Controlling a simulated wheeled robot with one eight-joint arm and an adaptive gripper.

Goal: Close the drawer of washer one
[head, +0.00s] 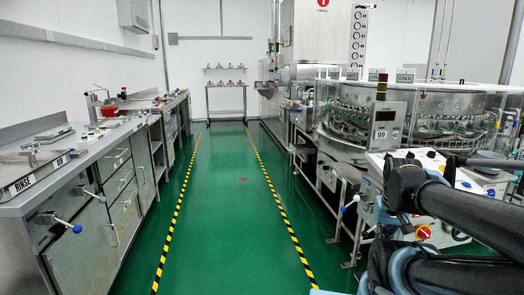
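A large round steel rotary washer (440,110) with glass sides stands on the right. A sign reading 99 (380,134) hangs on its front. A steel cabinet (321,40) with a red round sign (323,3) stands farther back; the mark in the sign is too small to read surely. Grey tray-like parts (345,171) stick out low along the aisle side of the machines. I cannot tell which part is the drawer of washer one or how far it is open. My arm crosses the lower right and covers part of the washer's front; my gripper is not in view.
A green aisle (235,215) between yellow-black floor stripes is clear. A steel counter (95,160) with drawers (120,180) and blue-knobbed handles lines the left. A rack (226,88) stands at the far wall.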

